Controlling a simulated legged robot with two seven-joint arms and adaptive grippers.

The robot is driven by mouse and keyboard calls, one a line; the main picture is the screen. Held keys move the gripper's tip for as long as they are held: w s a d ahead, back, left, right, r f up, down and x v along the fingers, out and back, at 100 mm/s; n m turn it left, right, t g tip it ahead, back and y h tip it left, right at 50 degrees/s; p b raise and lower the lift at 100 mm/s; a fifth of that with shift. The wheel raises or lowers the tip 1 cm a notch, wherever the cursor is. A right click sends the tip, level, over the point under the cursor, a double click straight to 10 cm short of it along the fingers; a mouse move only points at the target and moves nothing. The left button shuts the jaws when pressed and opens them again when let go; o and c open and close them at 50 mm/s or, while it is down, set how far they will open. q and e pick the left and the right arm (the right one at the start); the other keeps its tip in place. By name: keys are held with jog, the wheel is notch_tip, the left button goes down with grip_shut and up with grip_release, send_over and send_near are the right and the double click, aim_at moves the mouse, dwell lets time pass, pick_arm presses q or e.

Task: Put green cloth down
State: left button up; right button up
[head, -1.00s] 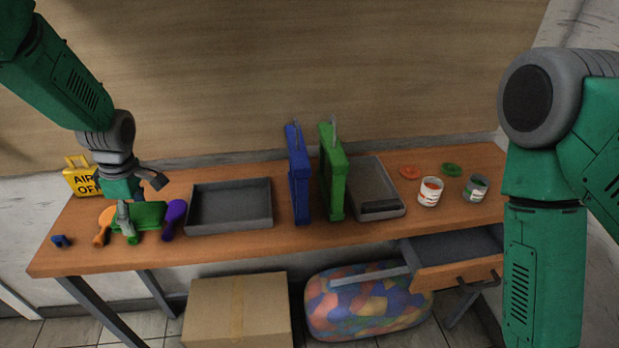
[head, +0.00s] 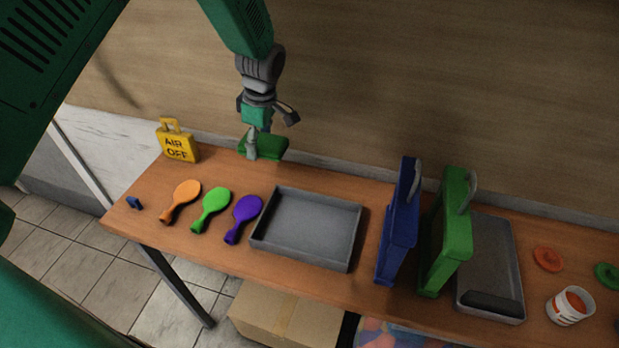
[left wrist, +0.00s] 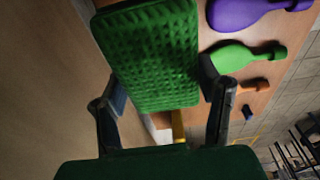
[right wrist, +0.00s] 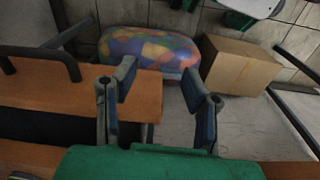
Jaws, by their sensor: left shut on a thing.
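The green cloth (head: 270,147) is at the back edge of the table, near the wall, right of the yellow sign. My left gripper (head: 262,143) is shut on it. In the left wrist view the cloth (left wrist: 155,55) is a flat, textured green block between the two fingers. I cannot tell whether it touches the tabletop. My right gripper (right wrist: 163,85) is open and empty in the right wrist view, by the table and drawer with the floor beyond, and is outside the head view.
A yellow "AIR OFF" sign (head: 179,149) stands left. Bare tabletop lies between cloth and balloons.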

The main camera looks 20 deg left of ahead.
pick_arm(q)
send_over(266, 177)
notch_tip(266, 177, down, 4)
jog(key=shift+f+p, duration=0.25)
jog(key=shift+p, duration=0.1)
jog(key=shift+d+f, duration=0.3)
jog(key=shift+f, duration=0.35)
notch_tip(266, 177, down, 3)
jog(key=shift+s+f+p, duration=0.1)
jog(key=shift+f+p, duration=0.1)
jog(key=shift+p, duration=0.15)
jog(key=shift+a+f, duration=0.1)
jog(key=shift+f, duration=0.2)
jog(key=shift+a, duration=0.2)
jog(key=o, duration=1.1)
jog(key=shift+c, duration=0.2)
jog(key=shift+d, duration=0.2)
jog(key=shift+r, duration=0.1)
